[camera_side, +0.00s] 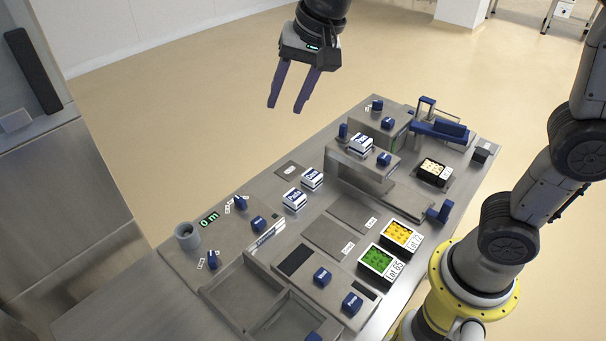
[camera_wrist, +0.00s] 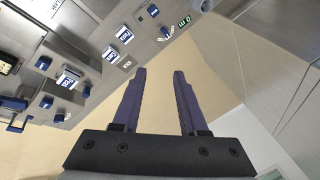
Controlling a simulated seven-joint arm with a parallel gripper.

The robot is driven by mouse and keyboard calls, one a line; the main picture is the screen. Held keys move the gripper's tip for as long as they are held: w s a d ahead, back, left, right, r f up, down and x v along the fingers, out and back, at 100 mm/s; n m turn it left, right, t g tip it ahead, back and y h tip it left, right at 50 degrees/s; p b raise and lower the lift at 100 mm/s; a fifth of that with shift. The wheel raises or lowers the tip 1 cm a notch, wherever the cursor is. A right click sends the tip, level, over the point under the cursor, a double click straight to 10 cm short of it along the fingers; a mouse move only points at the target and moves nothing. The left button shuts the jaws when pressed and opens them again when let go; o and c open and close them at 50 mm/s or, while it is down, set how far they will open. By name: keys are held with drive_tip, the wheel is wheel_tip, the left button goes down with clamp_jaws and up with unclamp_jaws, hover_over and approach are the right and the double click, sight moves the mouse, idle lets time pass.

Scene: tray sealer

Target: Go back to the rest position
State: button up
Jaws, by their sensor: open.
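My gripper (camera_side: 287,87) hangs in the air at the top of the side view, above the far edge of the bench. Its two purple fingers are apart with nothing between them. In the wrist view my gripper (camera_wrist: 159,75) also shows open and empty, with the bench upside down and off to the upper left. The steel bench (camera_side: 262,190) stands well below the fingers, and nothing touches them.
Two white-and-blue blocks (camera_side: 294,199) stand mid-bench, with another block (camera_side: 360,145) on the raised station. Green (camera_side: 376,260) and yellow (camera_side: 402,234) trays lie near the front. A grey cup (camera_side: 187,236) stands at left. The air around my gripper is clear.

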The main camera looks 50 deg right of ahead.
drive_tip(key=s+d+r+n+t, duration=0.2)
drive_tip(key=s+d, duration=0.6)
drive_tip(key=s, duration=0.6)
drive_tip(key=s+d+f+n+h, duration=0.1)
drive_tip(key=s+f+n, duration=0.5)
drive_tip(key=s+f, duration=0.1)
drive_tip(key=shift+s+d+f+n+g, duration=0.3)
drive_tip(key=shift+s+f+n, duration=0.05)
drive_tip(key=shift+n, duration=0.05)
idle(0.4)
